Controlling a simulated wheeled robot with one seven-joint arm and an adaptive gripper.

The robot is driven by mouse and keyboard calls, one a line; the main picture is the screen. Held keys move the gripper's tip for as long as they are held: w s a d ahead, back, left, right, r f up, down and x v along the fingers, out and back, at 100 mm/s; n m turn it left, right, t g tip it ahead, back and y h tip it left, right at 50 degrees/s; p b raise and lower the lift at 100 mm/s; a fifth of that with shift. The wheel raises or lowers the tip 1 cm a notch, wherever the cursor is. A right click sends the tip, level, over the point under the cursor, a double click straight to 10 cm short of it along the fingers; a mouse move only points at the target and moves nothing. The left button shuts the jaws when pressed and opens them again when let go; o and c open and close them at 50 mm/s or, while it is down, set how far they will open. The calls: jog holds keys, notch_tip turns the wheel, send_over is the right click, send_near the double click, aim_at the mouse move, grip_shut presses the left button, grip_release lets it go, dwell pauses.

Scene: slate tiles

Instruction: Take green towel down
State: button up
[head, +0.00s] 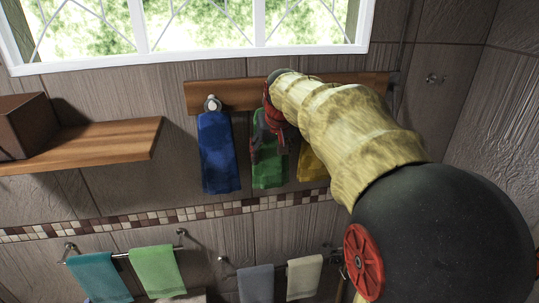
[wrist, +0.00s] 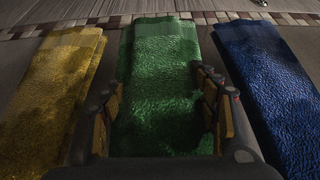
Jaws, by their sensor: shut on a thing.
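The green towel (head: 268,165) hangs from the wooden wall rack (head: 235,97), between a blue towel (head: 218,152) on the left and a yellow towel (head: 311,162) on the right. My gripper (head: 270,140) is at the upper part of the green towel, shut on it. In the wrist view the green towel (wrist: 162,75) runs between the two fingers of my gripper (wrist: 164,105), with the yellow towel (wrist: 50,90) to the left and the blue towel (wrist: 265,80) to the right. The top of the green towel and its hook are hidden behind my arm.
A wooden shelf (head: 120,143) with a brown box (head: 25,126) is on the left. Below hang a teal towel (head: 98,277), a light green towel (head: 157,270), a grey towel (head: 256,284) and a cream towel (head: 304,277). A window (head: 190,25) is above.

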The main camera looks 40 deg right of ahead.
jog(key=s+a+b, duration=0.2)
jog(key=s+a, duration=0.1)
jog(key=s, duration=0.4)
jog(key=s+a+b, duration=0.2)
jog(key=s+a, duration=0.2)
jog(key=s, duration=0.4)
jog(key=shift+s+a, duration=0.15)
jog(key=shift+a, duration=0.05)
